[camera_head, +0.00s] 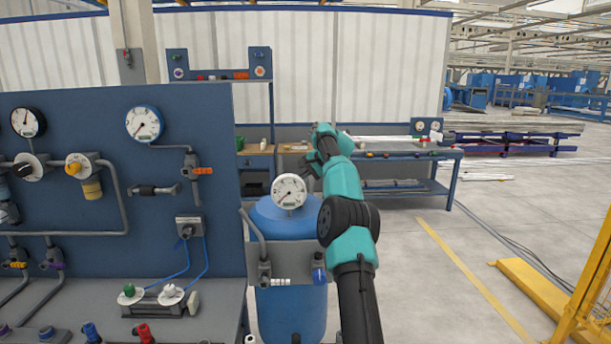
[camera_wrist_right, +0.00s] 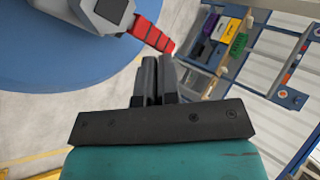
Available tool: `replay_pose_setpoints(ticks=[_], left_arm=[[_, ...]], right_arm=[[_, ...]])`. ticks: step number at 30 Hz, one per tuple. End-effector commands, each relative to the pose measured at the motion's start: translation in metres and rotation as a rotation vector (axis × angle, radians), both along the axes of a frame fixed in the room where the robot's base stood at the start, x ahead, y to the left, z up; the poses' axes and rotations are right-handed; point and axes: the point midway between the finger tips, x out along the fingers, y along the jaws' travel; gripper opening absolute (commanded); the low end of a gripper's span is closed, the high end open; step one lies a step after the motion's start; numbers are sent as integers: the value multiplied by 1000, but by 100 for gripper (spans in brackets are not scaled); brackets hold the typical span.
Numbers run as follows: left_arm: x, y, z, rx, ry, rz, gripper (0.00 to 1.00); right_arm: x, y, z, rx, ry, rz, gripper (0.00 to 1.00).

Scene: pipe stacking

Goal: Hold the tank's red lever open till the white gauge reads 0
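The blue tank (camera_head: 288,305) stands right of the blue panel, with a white gauge (camera_head: 289,191) on top. The gauge's needle points to the lower left; its figures are too small to read. In the right wrist view, the red lever (camera_wrist_right: 154,34) sticks out from a grey valve body above the tank's round blue top (camera_wrist_right: 60,60). I cannot make out the lever in the head view. My right gripper (camera_head: 309,164) is behind the gauge, beyond the tank. Its fingers (camera_wrist_right: 158,62) are close together with nothing between them, near the lever's free end. My left gripper is not in view.
The blue panel (camera_head: 90,200) at left carries other gauges, pipes and valves. A workbench (camera_head: 400,152) and a shelf stand behind the tank. A yellow frame (camera_head: 540,285) is at lower right.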

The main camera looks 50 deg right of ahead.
Motion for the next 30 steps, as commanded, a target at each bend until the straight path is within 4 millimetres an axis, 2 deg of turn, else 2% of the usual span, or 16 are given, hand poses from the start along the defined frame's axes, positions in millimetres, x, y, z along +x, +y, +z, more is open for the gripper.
replay_pose_setpoints(ticks=[2,8,24,30], left_arm=[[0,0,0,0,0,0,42],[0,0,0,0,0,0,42],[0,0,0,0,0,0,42],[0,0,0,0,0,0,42]], right_arm=[[-1,3,3,6,-1,6,0],[-19,-1,21,1,-3,2,0],[-96,-13,90,-1,-3,-1,0],[-118,-16,110,0,-1,-2,0]])
